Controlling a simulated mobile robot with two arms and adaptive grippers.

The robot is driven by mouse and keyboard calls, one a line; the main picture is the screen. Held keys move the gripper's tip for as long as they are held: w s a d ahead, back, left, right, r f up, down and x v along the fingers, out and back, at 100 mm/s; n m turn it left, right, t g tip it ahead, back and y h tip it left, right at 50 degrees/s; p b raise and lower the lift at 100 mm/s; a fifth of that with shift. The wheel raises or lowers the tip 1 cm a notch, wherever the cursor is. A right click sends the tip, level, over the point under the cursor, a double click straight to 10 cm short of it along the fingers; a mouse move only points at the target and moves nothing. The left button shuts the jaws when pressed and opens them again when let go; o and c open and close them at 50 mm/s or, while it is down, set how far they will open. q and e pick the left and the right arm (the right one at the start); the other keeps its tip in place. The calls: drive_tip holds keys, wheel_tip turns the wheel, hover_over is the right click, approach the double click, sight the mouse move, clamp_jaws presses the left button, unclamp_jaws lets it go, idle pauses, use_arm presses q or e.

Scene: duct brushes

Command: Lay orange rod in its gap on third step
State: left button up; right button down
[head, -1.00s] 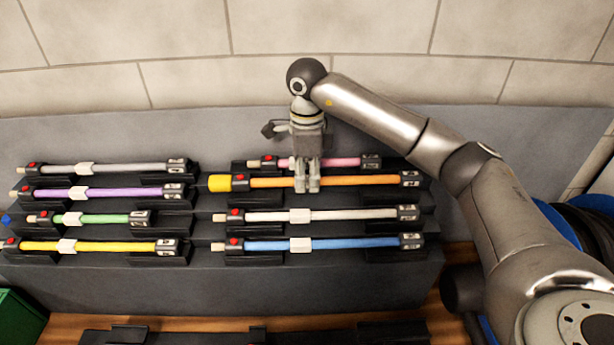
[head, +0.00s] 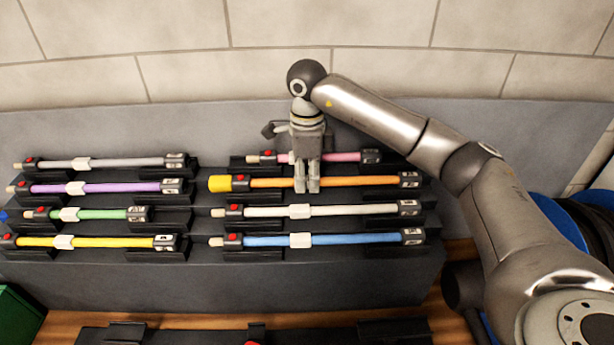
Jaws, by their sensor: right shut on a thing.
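The orange rod (head: 357,181) has a yellow brush end at its left and a dark labelled cap at its right. It lies level along the third step from the front of the dark stepped rack (head: 330,283), in the right-hand column. My right gripper (head: 307,190) points down with its fingers shut on the rod's middle. The fingers hide that part of the rod. The rod lines up with the dark holders there; whether it fully rests in them I cannot tell. My left gripper is not in view.
Behind it lies a pink rod (head: 345,157); in front lie a white rod (head: 350,211) and a blue rod (head: 355,239). The left column holds grey, purple, green and yellow (head: 110,242) rods. A green bin (head: 18,318) stands front left; blue reels (head: 560,222) stand right.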

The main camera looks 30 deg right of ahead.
drive_tip(key=shift+s+f, duration=0.1)
drive_tip(key=shift+f, duration=0.15)
drive_tip(key=c, duration=1.2)
unclamp_jaws()
drive_tip(key=shift+r, duration=0.1)
drive_tip(key=shift+r, duration=0.1)
wheel_tip(320, 180, up, 12)
